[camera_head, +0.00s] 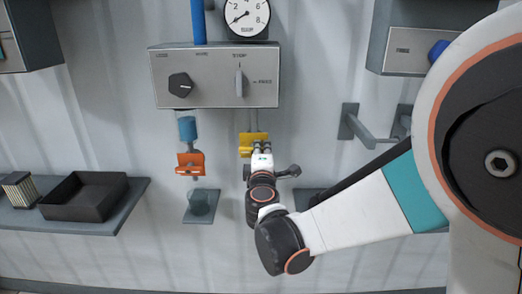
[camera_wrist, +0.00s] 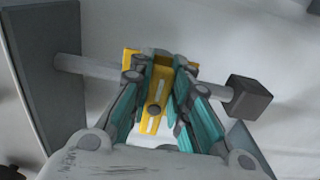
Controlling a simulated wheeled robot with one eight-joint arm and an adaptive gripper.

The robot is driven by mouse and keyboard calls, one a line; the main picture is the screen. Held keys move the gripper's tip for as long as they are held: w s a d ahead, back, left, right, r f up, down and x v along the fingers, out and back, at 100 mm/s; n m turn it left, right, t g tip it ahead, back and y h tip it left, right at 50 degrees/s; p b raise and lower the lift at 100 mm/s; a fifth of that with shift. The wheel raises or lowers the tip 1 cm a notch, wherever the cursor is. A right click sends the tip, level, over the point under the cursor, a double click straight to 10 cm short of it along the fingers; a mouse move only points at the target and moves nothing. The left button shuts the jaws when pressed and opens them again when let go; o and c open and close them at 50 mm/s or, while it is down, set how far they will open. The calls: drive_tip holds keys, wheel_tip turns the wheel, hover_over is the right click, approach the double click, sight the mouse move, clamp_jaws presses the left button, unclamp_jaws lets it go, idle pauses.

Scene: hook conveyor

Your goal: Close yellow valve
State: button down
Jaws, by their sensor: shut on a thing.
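The yellow valve (camera_head: 253,139) hangs on a thin pipe below the grey control box, right of the orange valve. My gripper (camera_head: 261,158) reaches it from below and in front, covering its lower part. In the wrist view my gripper (camera_wrist: 159,85) has its two teal-padded fingers on either side of the yellow valve's handle (camera_wrist: 156,98), shut on it. A grey pipe (camera_wrist: 88,67) crosses behind the fingers, with a dark block (camera_wrist: 247,97) at its right end. The fingers hide parts of the valve body.
The control box (camera_head: 214,77) with knob and lever is above. A shelf with a black tray (camera_head: 84,196) is at left. Wall brackets (camera_head: 351,125) stand out at right.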

drive_tip(key=shift+f, duration=0.1)
drive_tip(key=c, duration=1.5)
unclamp_jaws()
